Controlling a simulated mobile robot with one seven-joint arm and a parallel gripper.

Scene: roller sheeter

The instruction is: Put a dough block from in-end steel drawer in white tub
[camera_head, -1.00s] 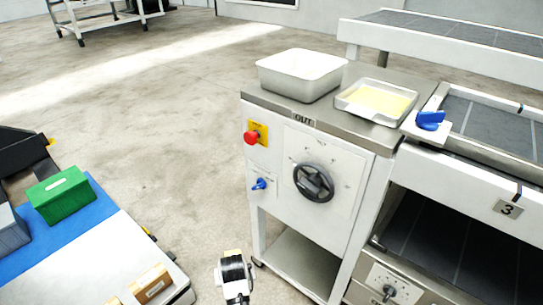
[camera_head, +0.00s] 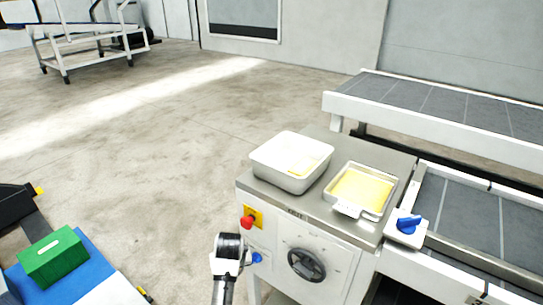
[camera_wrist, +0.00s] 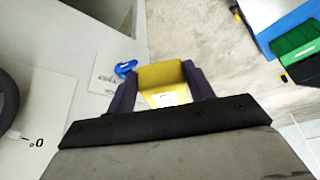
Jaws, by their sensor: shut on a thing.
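My gripper (camera_wrist: 162,70) shows in the wrist view. Its two dark purple fingers are shut on a yellow dough block (camera_wrist: 161,76), one finger on each side. In the head view, part of my arm rises in front of the machine's front panel, and the block cannot be made out there. The white tub (camera_head: 276,174) stands on the steel top of the machine, at its left end. Some pale yellow dough (camera_head: 303,164) shows inside it. I cannot make out the in-end steel drawer in these frames.
A shallow steel tray (camera_head: 342,209) with a yellow sheet in it sits right of the tub. A red stop button (camera_head: 247,222) and a black handwheel (camera_head: 306,265) stick out of the panel. A green box (camera_head: 53,257) lies at lower left. Open floor lies left of the machine.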

